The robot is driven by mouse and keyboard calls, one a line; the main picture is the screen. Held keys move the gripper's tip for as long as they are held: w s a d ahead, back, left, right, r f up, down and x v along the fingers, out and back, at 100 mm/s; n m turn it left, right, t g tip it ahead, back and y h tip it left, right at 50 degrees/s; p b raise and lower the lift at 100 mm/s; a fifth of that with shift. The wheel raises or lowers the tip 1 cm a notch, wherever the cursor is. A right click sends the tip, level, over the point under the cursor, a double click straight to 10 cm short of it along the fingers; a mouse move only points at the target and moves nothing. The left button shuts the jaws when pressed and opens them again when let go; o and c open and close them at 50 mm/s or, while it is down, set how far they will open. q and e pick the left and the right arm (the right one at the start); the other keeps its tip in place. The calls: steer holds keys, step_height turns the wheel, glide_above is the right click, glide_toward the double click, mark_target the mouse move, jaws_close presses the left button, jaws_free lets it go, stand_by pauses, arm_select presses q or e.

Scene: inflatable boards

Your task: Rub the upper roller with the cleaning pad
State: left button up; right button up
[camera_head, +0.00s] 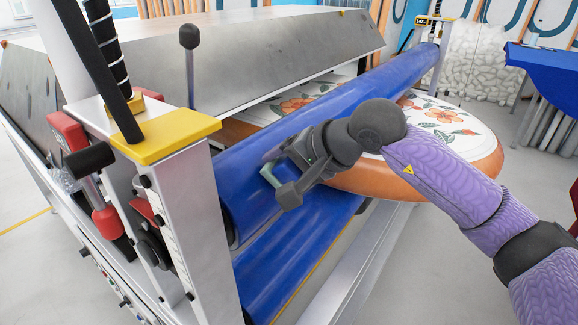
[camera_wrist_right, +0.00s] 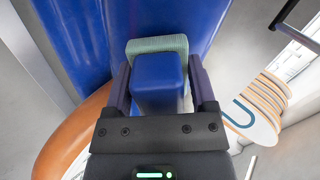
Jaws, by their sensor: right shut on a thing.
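The upper roller (camera_head: 238,172) is a long blue cylinder running from the yellow-capped post to the far right. A lower blue roller (camera_head: 290,255) lies beneath it. My right gripper (camera_head: 280,182) is shut on the cleaning pad, in front of the upper roller near its left end. In the right wrist view, the pad has a blue block handle (camera_wrist_right: 158,80) between the fingers and a pale green face (camera_wrist_right: 155,44) against the blue surface. The pad's green edge (camera_head: 268,175) shows in the head view. Whether it presses on the roller I cannot tell. My left gripper is out of view.
A yellow-capped post (camera_head: 165,135) with red and black levers stands at left. A slanted grey metal panel (camera_head: 245,60) is above. A blue table (camera_head: 548,70) is at far right.

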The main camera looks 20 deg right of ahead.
steer(key=shift+w+a+f, duration=0.2)
steer(key=shift+f, duration=0.05)
steer(key=shift+w+d+b, duration=0.2)
steer(key=shift+w+d, duration=0.4)
steer(key=shift+d, duration=0.2)
steer(key=shift+w+d+b, duration=0.15)
steer(key=shift+w+d, duration=0.4)
steer(key=shift+d, duration=0.25)
steer(key=shift+w, duration=0.1)
steer(key=shift+a, duration=0.1)
steer(key=shift+s+a+f+b, duration=0.1)
steer(key=shift+s+a+b, duration=0.05)
steer(key=shift+s+a, duration=0.55)
steer(key=shift+s+a+f+b, duration=0.15)
steer(key=shift+s+a, duration=0.35)
steer(key=shift+a, duration=0.35)
steer(key=shift+r, duration=0.1)
steer(key=p+v, duration=0.1)
steer(key=v, duration=0.4)
steer(key=shift+r+p, duration=0.25)
steer(key=shift+p, duration=0.1)
steer(key=shift+s+d+r, duration=0.1)
steer(key=shift+s+d, duration=0.05)
steer(key=shift+s, duration=0.1)
